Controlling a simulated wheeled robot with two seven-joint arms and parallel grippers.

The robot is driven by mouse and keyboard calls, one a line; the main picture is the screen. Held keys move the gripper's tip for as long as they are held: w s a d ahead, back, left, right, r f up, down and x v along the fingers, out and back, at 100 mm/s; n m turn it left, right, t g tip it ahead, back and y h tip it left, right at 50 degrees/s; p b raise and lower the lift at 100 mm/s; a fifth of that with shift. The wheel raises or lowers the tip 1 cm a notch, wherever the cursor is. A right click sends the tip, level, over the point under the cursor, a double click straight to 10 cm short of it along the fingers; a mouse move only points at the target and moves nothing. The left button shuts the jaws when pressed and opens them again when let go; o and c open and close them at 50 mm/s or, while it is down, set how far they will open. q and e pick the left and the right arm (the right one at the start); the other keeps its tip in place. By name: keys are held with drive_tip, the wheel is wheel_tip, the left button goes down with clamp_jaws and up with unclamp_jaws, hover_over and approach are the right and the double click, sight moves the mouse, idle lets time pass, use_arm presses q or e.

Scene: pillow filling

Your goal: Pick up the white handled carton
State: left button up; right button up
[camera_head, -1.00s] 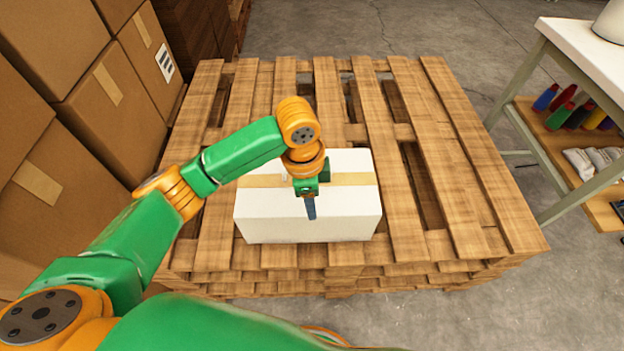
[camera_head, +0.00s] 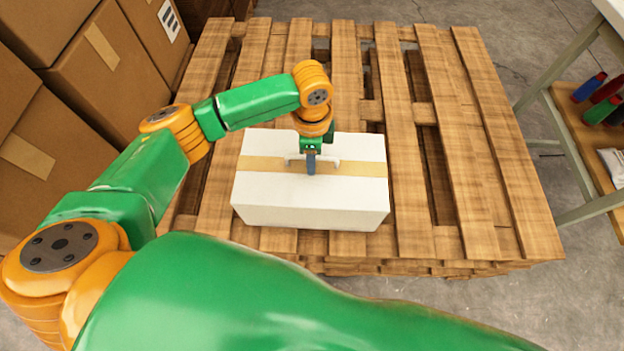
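The white handled carton (camera_head: 309,215) lies on a wooden pallet (camera_head: 480,230), with a tan tape band across its top. Its white handle (camera_head: 331,162) stands on the top, in the middle of the tape. My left gripper (camera_head: 311,171) points down over the carton top at the handle, with handle parts showing on both sides of it. Its fingers line up one behind the other, so the gap between them is hidden, and I cannot tell whether they grip the handle. My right gripper is out of view.
Brown cardboard boxes (camera_head: 105,75) are stacked close along the left. A workbench (camera_head: 612,10) with a lower shelf (camera_head: 590,140) of coloured bottles stands at the right. The pallet's right half is bare. My green arm link covers the bottom.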

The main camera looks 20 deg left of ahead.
use_arm(q)
clamp_jaws()
drive_tip(key=shift+w+r, duration=0.1)
idle(1.1)
